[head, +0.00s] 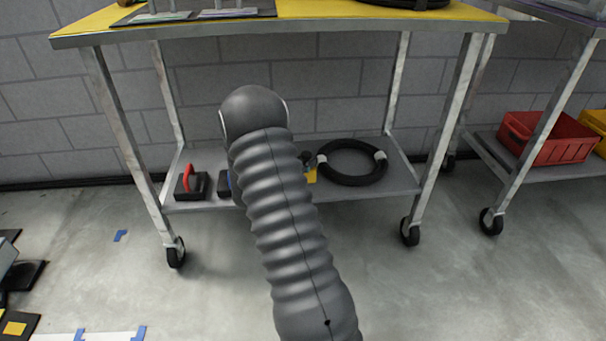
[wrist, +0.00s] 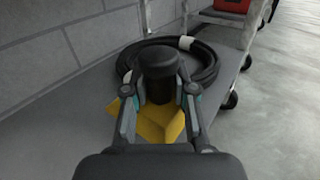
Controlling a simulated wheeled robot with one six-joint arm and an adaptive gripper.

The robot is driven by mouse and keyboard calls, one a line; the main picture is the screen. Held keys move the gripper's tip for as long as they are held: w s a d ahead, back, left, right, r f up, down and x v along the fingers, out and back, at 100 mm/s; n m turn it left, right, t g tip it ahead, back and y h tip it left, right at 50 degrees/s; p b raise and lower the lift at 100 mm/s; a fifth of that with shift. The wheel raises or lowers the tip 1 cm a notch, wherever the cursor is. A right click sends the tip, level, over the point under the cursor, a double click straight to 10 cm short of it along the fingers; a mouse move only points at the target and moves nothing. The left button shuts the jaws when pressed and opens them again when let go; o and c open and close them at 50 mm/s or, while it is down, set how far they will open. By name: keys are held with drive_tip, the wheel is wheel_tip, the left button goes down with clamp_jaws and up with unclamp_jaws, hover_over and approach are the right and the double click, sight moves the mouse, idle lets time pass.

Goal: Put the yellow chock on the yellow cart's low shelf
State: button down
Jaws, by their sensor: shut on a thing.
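My gripper (wrist: 160,98) is shut on the yellow chock (wrist: 155,122) in the wrist view, its fingers on either side of a dark upright block that seems to be part of it. In the head view a small yellow piece of the chock (head: 311,175) shows just right of my arm, which hides most of it. The yellow cart (head: 300,12) has a yellow top and a grey low shelf (head: 395,180). The chock is over this shelf, in front of the hose coil in the wrist view. I cannot tell whether it touches the shelf.
A black hose coil (head: 350,162) lies on the shelf right of the chock. Metal cart legs stand at the corners. Another cart with a red bin (head: 545,137) stands at right.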

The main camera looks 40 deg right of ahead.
drive_tip(key=shift+w+a+f, duration=0.2)
drive_tip(key=shift+w+f, duration=0.15)
drive_tip(key=shift+w, duration=0.15)
drive_tip(key=shift+f+b, duration=0.4)
drive_tip(key=shift+f, duration=1.55)
drive_tip(key=shift+f, duration=0.15)
drive_tip(key=c, duration=0.9)
unclamp_jaws()
drive_tip(key=shift+c, duration=0.2)
